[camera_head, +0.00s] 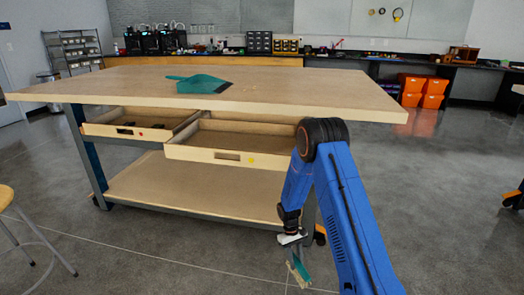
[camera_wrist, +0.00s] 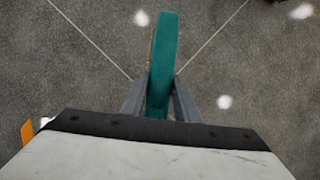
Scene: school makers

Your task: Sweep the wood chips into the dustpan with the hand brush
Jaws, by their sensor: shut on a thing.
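A teal dustpan (camera_head: 203,85) lies on top of the wooden workbench (camera_head: 310,92). Small pale wood chips (camera_head: 262,85) show faintly on the tabletop to its right. My gripper (camera_head: 296,254) hangs low beside the bench's right end, below the tabletop and above the floor. It is shut on the teal hand brush (camera_head: 302,270), whose pale bristles point down. In the wrist view the brush (camera_wrist: 163,60) extends forward from between the two grey fingers of my gripper (camera_wrist: 159,92), over the grey floor.
Two drawers, a left one (camera_head: 140,130) and a right one (camera_head: 235,157), stick out under the tabletop. A stool (camera_head: 8,200) stands at the left edge. Orange bins (camera_head: 424,92) stand at the back right. The floor to the right is largely clear.

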